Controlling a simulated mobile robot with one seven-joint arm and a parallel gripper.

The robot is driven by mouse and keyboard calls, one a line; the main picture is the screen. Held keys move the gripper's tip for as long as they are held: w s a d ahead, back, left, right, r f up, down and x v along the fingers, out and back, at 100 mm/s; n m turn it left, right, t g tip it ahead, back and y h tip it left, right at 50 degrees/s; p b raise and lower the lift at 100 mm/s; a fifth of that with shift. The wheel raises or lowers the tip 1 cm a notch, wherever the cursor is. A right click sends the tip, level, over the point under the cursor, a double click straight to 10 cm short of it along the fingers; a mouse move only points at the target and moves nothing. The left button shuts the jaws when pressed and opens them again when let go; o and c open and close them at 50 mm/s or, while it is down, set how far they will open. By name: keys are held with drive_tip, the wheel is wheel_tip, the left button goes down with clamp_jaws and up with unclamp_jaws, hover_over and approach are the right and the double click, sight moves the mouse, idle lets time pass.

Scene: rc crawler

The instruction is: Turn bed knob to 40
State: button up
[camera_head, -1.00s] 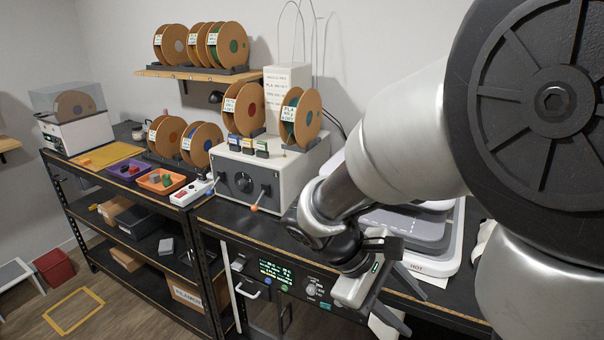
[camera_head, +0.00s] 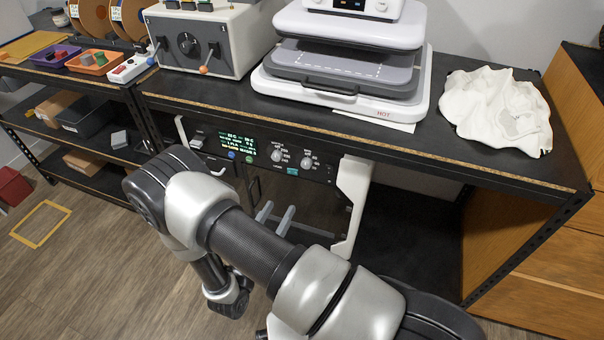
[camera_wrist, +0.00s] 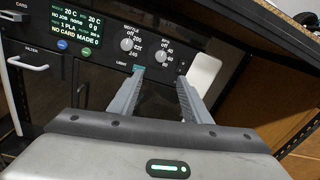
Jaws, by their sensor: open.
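The printer's black front panel carries two round grey knobs. The right one, with small marks that seem to read off, 40 and 60, looks like the bed knob (camera_wrist: 167,48); it also shows in the head view (camera_head: 306,162). The left knob (camera_wrist: 127,43) has marks around 200 to 240. The settings of both are too small to tell. My gripper (camera_wrist: 160,78) is open and empty, its two grey fingers pointing toward the panel, with the tips appearing just below the knobs. In the head view my gripper (camera_head: 275,215) shows below the panel, partly hidden by my arm. Neither finger visibly touches a knob.
A lit display (camera_head: 236,146) sits left of the knobs. A white upright part (camera_head: 353,200) stands right of the panel. The black bench top (camera_head: 470,160) overhangs above, bearing a heat press (camera_head: 340,92) and white cloth (camera_head: 495,112). Open floor lies in front.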

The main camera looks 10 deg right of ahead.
sight(306, 166)
drive_tip(key=b+x, duration=0.1)
drive_tip(key=x, duration=1.6)
drive_tip(key=shift+w+d+r, duration=0.1)
drive_tip(key=c, duration=1)
drive_tip(key=shift+c, duration=0.2)
drive_tip(key=shift+m+b, duration=0.35)
drive_tip(key=shift+m, duration=0.05)
drive_tip(key=m+b, duration=0.1)
drive_tip(key=m, duration=0.2)
drive_tip(key=shift+m, duration=0.3)
drive_tip(key=m+b, duration=0.1)
drive_tip(key=m, duration=0.3)
drive_tip(key=shift+m, duration=0.3)
